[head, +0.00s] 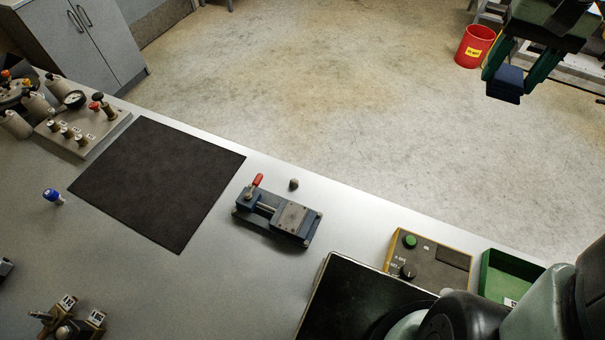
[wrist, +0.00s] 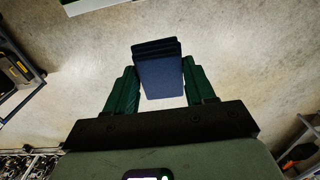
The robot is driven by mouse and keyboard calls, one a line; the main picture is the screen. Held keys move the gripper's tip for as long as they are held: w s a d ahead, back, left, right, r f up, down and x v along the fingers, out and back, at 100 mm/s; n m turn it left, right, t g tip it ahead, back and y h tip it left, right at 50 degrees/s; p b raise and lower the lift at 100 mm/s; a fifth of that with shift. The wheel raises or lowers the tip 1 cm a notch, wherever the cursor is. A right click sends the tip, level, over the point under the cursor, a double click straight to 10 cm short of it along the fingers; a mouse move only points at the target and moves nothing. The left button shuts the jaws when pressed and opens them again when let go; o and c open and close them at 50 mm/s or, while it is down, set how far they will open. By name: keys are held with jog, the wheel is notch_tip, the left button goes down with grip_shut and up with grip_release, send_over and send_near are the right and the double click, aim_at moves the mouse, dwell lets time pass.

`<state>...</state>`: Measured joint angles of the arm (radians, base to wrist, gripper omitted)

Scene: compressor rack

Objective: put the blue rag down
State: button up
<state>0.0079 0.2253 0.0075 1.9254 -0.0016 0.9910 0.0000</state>
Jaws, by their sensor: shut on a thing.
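The blue rag (head: 505,84) is a folded dark blue pad at the upper right of the head view. My gripper (head: 503,80) is shut on it, with one green finger on each side. In the wrist view the rag (wrist: 159,72) sits between the two fingertips (wrist: 158,85), its folded layers showing at the far end. The rag is held in the air, with floor visible behind it in both views. It appears clear of the bench (head: 130,255).
On the bench are a black mat (head: 160,182), a blue vise (head: 277,217), a control box (head: 428,258), a green tray (head: 512,275), a gauge manifold (head: 85,130) and a blue-capped part (head: 53,196). A red bucket (head: 474,47) stands on the floor.

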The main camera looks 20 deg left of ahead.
dwell(0.3)
jog(key=s+a+f, duration=0.3)
jog(key=a+f, duration=0.6)
jog(key=a, duration=0.1)
send_over(345, 221)
notch_tip(345, 221, down, 20)
jog(key=shift+r, duration=0.15)
jog(key=shift+f, duration=2.5)
jog(key=shift+f, duration=0.1)
jog(key=o, duration=1.1)
